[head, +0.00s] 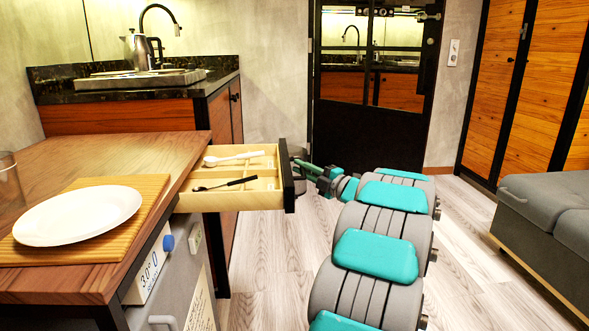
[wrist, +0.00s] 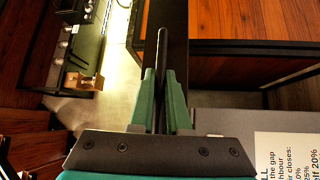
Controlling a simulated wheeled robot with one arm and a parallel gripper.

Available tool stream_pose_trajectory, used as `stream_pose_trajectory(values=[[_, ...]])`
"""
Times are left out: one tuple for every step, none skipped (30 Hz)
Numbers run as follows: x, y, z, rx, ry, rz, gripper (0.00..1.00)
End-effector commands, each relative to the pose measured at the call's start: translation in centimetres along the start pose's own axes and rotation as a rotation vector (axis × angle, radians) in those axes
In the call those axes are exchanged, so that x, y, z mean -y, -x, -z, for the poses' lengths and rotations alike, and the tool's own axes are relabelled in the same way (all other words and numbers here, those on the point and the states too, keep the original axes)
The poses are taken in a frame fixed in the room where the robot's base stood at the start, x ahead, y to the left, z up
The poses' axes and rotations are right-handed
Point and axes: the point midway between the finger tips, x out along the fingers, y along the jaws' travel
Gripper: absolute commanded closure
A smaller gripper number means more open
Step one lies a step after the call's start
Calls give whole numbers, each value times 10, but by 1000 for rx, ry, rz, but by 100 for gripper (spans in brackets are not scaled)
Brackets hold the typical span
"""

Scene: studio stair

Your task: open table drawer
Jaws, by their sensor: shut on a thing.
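The table (head: 110,205) is wooden and stands at the left. Its drawer (head: 228,201) is pulled out from the right side and stands open, with its pale wood inside showing. The drawer has a dark front panel (head: 288,178). My gripper (head: 306,167) is at the outer face of that panel. In the wrist view, the green fingers of my gripper (wrist: 160,92) are shut on the thin dark drawer handle (wrist: 162,55). In the head view the handle is hidden or too small to make out.
A white spoon (head: 234,158) and a black utensil (head: 224,184) lie in the drawer. A white plate (head: 78,215) rests on a slatted mat (head: 150,190) on the table. A grey sofa (head: 550,210) stands at the right. Light wood floor (head: 265,270) is free beside the table.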

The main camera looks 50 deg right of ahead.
Motion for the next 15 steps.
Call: stream_pose_trajectory(values=[[1, 0, -1, 1, -1, 2, 100], [1, 0, -1, 1, -1, 2, 100], [1, 0, -1, 1, -1, 2, 100], [1, 0, -1, 1, -1, 2, 100], [1, 0, -1, 1, -1, 2, 100], [1, 0, -1, 1, -1, 2, 100], [1, 0, -1, 1, -1, 2, 100], [1, 0, -1, 1, -1, 2, 100], [1, 0, -1, 1, -1, 2, 100], [1, 0, -1, 2, -1, 2, 84], [1, 0, -1, 1, -1, 2, 81], [1, 0, -1, 1, -1, 1, 76], [1, 0, -1, 1, -1, 1, 73], [1, 0, -1, 1, -1, 1, 69], [1, 0, 0, 1, -1, 1, 65]])
